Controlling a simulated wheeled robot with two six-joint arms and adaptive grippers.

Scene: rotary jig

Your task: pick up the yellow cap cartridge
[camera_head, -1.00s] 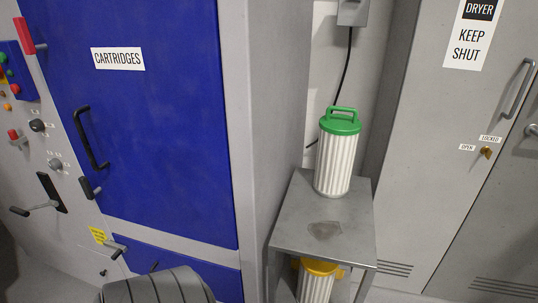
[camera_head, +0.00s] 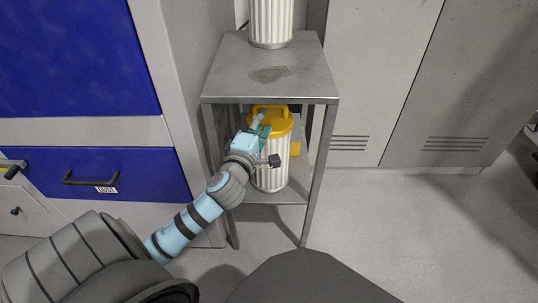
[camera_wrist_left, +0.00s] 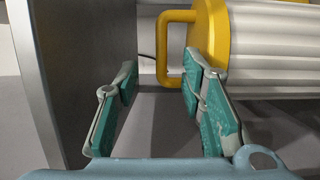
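The yellow cap cartridge (camera_head: 272,172) stands upright on the lower shelf of a grey metal stand (camera_head: 300,80). It has a white ribbed body and a yellow cap with a loop handle. My left gripper (camera_head: 263,124) is at its cap, in front of the handle, and hides part of the cartridge. In the left wrist view the fingers (camera_wrist_left: 160,95) are spread open. The yellow handle (camera_wrist_left: 168,48) lies just beyond the fingertips, nearer the right finger, which overlaps the cap's edge in the picture. I cannot tell whether they touch. My right gripper is not in view.
Another white ribbed cartridge (camera_head: 271,22) stands on the top shelf, directly above. The stand's legs and top edge surround the lower shelf closely. A yellow item (camera_head: 297,140) shows behind the cartridge. A blue drawer (camera_head: 105,172) is left; the floor at right is clear.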

